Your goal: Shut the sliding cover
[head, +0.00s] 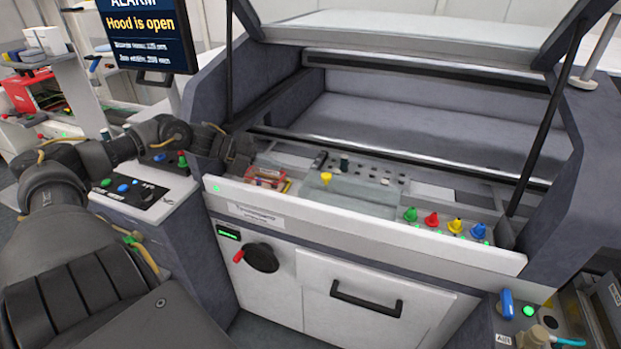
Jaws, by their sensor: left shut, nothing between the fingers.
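The machine (375,240) stands open in front of me, with its hood (400,38) raised on dark struts. Inside the opening, a flat pale grey panel (365,197) lies among small parts; I cannot tell for sure whether it is the sliding cover. My left gripper (238,172) is shut and empty at the left end of the opening, just behind the white front rail. A small reddish clear box (267,179) is close to its right. The arm partly hides the machine's left corner. My right gripper is out of view.
A screen (145,27) reads "Hood is open". Green, red, yellow and blue knobs (432,219) line the right of the front rail. A button panel (140,193) stands left.

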